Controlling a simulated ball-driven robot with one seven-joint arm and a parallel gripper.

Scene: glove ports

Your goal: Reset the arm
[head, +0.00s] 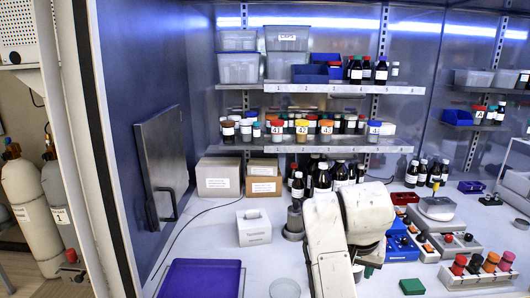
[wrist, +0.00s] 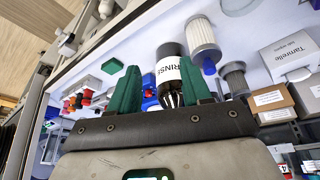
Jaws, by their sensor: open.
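My white arm (head: 340,235) rises from the bottom middle of the head view and bends over the worktop. My gripper is hidden behind it there. In the wrist view my gripper (wrist: 159,66) shows two green fingers spread apart. A bottle labelled RINSE (wrist: 167,66), with a dark end, appears in the gap between the fingers. I cannot tell how far beyond the fingertips it is. No contact with either finger is clear.
A blue tray (head: 200,278) and a clear dish (head: 285,288) are at front left. Boxes (head: 218,178) and a white carton (head: 253,228) stand behind. Bottles and colored-knob blocks (head: 478,275) crowd the right. Shelves (head: 320,88) line the back wall. A green block (head: 412,286) lies right of my arm.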

